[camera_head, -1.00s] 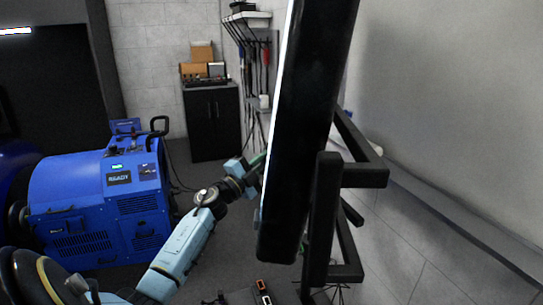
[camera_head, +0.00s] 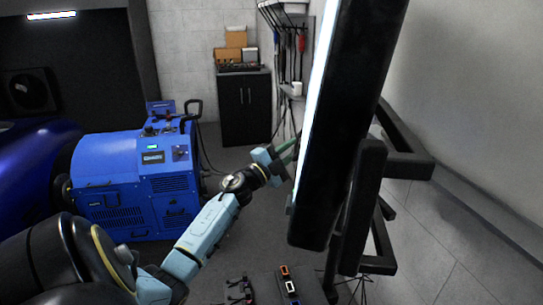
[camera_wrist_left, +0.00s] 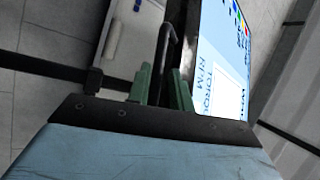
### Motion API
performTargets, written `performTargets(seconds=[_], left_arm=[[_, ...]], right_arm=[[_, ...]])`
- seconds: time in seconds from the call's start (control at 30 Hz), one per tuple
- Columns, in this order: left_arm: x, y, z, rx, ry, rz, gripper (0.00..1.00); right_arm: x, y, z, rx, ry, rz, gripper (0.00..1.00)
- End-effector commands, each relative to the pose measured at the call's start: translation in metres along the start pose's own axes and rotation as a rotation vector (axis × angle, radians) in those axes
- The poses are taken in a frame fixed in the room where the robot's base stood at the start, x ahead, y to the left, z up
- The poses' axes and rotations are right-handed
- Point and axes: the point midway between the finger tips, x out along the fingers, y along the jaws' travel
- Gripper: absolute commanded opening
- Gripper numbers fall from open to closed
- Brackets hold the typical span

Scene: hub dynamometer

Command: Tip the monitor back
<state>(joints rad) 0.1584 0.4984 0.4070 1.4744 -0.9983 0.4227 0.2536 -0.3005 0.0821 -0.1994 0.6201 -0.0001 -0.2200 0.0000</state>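The monitor (camera_head: 345,130) is seen almost edge-on in the head view, a tall dark slab leaning sideways in the picture. Its lit screen face shows as a thin bright strip on its left, and with lettering in the left wrist view (camera_wrist_left: 222,60). My left gripper (camera_head: 284,156) is at the screen side, partly hidden by the monitor. In the left wrist view its two green fingers (camera_wrist_left: 162,92) stand apart, with a dark handle bar (camera_wrist_left: 165,45) beside the screen running between them. I cannot tell whether they touch it. My right gripper is not in view.
A black bracket frame (camera_head: 408,165) stands behind the monitor. A blue dynamometer unit (camera_head: 140,180) is at left, with a dark cabinet (camera_head: 246,108) behind. Small items (camera_head: 288,283) lie at the bottom. Floor between unit and monitor is clear.

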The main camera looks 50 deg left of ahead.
Motion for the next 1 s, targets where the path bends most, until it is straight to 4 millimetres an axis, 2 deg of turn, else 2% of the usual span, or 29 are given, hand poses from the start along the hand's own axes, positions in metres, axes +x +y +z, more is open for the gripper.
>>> performTargets(seconds=[0.4, 0.53, 0.7, 1.0], left_arm=[[-0.085, 0.001, 0.000, -0.001, -0.002, 0.003, 0.22], [-0.105, 0.001, 0.001, -0.001, -0.002, 0.002, 0.22], [-0.118, 0.000, 0.000, 0.000, -0.002, 0.000, 0.22], [-0.120, -0.001, 0.000, 0.000, -0.001, -0.001, 0.22]], right_arm=[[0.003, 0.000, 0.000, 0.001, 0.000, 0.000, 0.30], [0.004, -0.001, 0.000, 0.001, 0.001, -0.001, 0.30], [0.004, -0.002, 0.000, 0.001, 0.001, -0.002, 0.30], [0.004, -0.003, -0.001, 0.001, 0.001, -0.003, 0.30]])
